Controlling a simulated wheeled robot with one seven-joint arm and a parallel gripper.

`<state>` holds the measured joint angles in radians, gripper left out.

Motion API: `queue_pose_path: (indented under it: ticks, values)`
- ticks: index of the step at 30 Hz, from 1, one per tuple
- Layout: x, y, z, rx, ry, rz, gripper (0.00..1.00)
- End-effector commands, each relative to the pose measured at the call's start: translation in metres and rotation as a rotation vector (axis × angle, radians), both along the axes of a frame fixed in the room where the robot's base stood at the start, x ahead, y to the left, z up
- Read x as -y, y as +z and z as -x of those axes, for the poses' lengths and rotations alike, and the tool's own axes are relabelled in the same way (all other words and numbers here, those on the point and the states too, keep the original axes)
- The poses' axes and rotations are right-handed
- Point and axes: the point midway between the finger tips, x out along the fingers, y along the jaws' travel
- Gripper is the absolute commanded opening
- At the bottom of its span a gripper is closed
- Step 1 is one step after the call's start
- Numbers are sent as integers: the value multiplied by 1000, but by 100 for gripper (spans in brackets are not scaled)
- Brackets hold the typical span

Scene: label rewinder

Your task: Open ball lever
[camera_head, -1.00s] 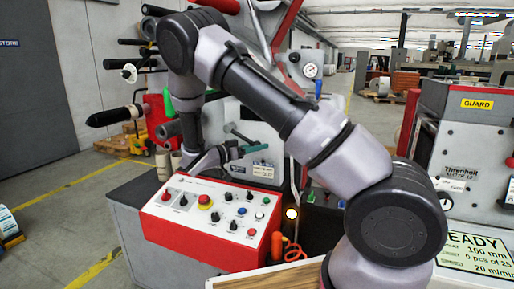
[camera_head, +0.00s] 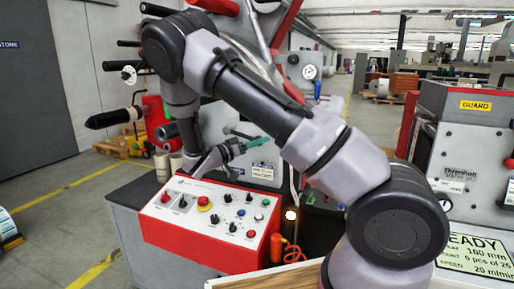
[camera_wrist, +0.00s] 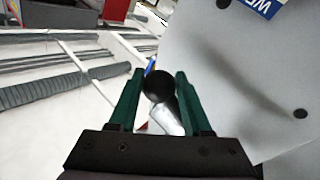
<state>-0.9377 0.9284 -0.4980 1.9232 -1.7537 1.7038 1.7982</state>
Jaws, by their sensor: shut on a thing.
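The ball lever (camera_wrist: 158,86) has a round black knob on a pale metal stem, in the middle of the wrist view. My gripper (camera_wrist: 160,74) has dark green fingers, one on each side of the knob, and is shut on it. The stem runs down between the fingers towards the palm. In the head view my gripper (camera_head: 262,141) is small, above the back right of the red control panel, its green fingers pointing right. I cannot make out the knob there.
The red control panel (camera_head: 208,222) with knobs and buttons lies below my gripper. A pale grey machine plate (camera_wrist: 245,80) fills the right of the wrist view, close to the fingers. Grey rollers (camera_wrist: 60,88) lie to the left.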

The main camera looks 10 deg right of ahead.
Motion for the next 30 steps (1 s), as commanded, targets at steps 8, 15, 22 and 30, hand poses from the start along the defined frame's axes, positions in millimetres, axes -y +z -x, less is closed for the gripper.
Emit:
queue_pose_path:
  ticks: [8, 15, 22, 30]
  values:
    - [2, 35, 1, -141, 2, 210, 0]
    - [-2, 61, -1, -268, 2, 382, 0]
    - [-7, 79, -5, -360, 4, 506, 0]
    - [-11, 90, -9, -421, 4, 587, 0]
